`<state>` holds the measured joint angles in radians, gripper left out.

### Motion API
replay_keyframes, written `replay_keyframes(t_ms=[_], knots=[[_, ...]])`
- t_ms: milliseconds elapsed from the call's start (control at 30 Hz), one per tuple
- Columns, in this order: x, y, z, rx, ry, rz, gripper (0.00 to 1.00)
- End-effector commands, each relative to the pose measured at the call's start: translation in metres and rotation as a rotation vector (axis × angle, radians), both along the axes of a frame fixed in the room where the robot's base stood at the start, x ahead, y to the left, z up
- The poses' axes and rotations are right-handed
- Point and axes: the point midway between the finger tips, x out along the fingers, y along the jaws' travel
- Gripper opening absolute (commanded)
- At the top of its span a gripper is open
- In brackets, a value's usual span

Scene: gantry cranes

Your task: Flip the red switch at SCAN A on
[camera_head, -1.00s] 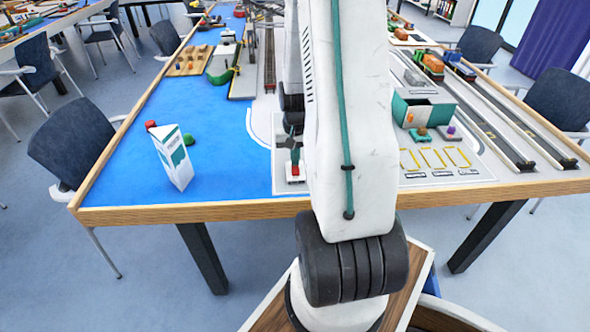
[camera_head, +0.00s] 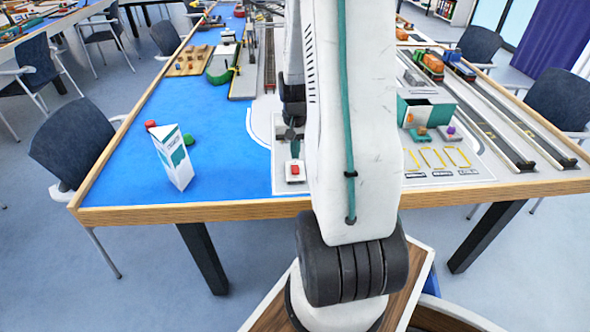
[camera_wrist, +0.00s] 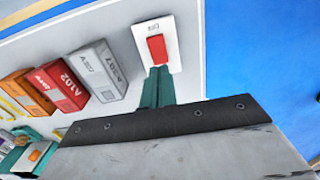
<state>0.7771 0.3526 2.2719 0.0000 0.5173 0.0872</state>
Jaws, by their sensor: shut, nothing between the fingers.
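The red switch (camera_head: 295,170) sits on a small white plate near the front edge of the table. I cannot tell which way the rocker is tipped. My gripper (camera_wrist: 160,70) is shut and empty, its teal fingers together, with the tips in line with the near end of the switch plate. In the head view my gripper (camera_head: 294,150) is just behind the switch and partly hidden by my arm; contact does not show.
Grey (camera_wrist: 98,70), red (camera_wrist: 62,84) and orange (camera_wrist: 27,92) container blocks lie beside the switch. A white-and-teal carton (camera_head: 173,158) stands on the blue mat at left, with red and green pieces near it. A teal-sided box (camera_head: 424,108) and rails stand at right.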

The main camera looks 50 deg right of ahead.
Motion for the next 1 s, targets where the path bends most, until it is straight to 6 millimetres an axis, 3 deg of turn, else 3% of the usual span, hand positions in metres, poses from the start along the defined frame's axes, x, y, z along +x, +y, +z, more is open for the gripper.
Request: replay_keyframes(t_ms=[433, 1000], knots=[[0.0, 0.0, 0.034, -0.002, -0.001, 0.0, 0.0], [0.0, 0.0, 0.037, 0.0, 0.0, 0.0, 0.0]])
